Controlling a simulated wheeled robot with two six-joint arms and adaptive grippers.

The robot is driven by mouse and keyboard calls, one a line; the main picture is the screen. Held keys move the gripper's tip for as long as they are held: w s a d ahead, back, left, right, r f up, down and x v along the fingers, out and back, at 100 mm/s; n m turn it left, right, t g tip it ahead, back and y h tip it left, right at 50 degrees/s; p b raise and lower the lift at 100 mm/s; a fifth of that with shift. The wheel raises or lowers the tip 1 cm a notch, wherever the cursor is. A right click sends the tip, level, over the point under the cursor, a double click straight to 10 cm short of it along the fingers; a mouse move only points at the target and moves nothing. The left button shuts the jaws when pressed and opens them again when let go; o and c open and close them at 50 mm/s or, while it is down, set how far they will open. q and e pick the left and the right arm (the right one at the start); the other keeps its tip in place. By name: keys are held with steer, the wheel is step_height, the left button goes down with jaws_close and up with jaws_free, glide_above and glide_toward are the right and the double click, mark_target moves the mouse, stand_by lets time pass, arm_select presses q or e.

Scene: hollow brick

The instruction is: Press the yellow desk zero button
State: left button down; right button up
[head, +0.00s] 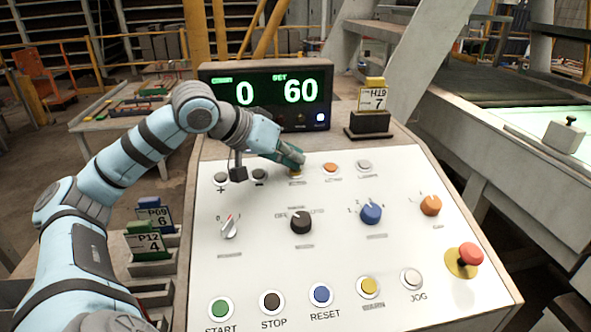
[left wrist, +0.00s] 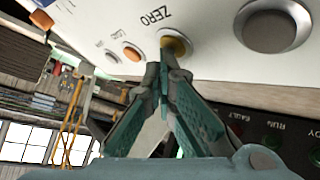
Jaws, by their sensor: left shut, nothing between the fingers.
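The yellow zero button (head: 296,174) is in the top row of the white desk panel, partly hidden by my left gripper (head: 297,160). In the left wrist view the yellow button (left wrist: 178,44) shows beside the printed word ZERO. My left gripper (left wrist: 168,60) is shut and empty there, with its fingertips at the button's near edge. The fingertips overlap the button in the picture; I cannot tell whether they press it. My right gripper is not in view.
An orange button (head: 331,167) and a grey button (head: 364,165) sit right of the zero button. A display (head: 270,98) reading 0 and SET 60 stands behind. Knobs, including a blue one (head: 371,213), and a red mushroom button (head: 470,254) are nearer.

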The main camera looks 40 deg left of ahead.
mark_target(295, 181)
arm_select(q)
steer(key=shift+s+d+r+p, duration=0.15)
steer(key=shift+r+p, duration=0.45)
steer(key=shift+r, duration=0.15)
steer(key=r+p, duration=0.2)
steer(key=r, duration=0.1)
steer(key=d+r+p, duration=0.1)
steer(key=p, duration=0.1)
steer(key=shift+s+r, duration=0.4)
stand_by(0.4)
